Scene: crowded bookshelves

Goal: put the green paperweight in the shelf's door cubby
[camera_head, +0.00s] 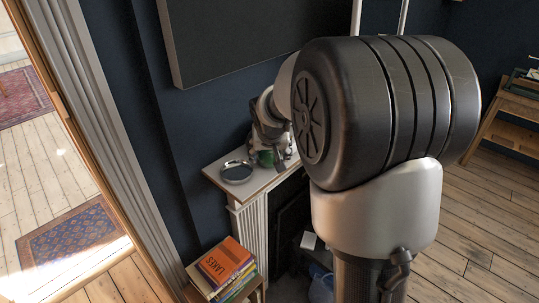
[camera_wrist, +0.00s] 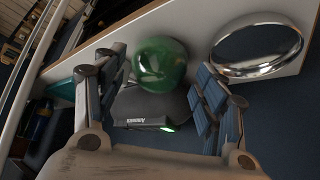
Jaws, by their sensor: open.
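The green paperweight (camera_wrist: 160,64) is a glossy, dark green rounded piece on the white mantel ledge. In the wrist view it sits between and just beyond the fingertips of my gripper (camera_wrist: 160,85), which is open and empty. In the head view the paperweight (camera_head: 265,158) is partly hidden behind my gripper (camera_head: 268,138) at the mantel. I cannot tell whether a finger touches it. The shelf's door cubby cannot be made out in either view.
A round silver-rimmed dish (camera_head: 237,172) lies on the mantel (camera_head: 219,166) to the left; it also shows in the wrist view (camera_wrist: 257,46). A stack of books (camera_head: 227,268) stands below. A wooden shelf (camera_head: 507,112) is at the far right. Plank floor (camera_head: 455,225) is open.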

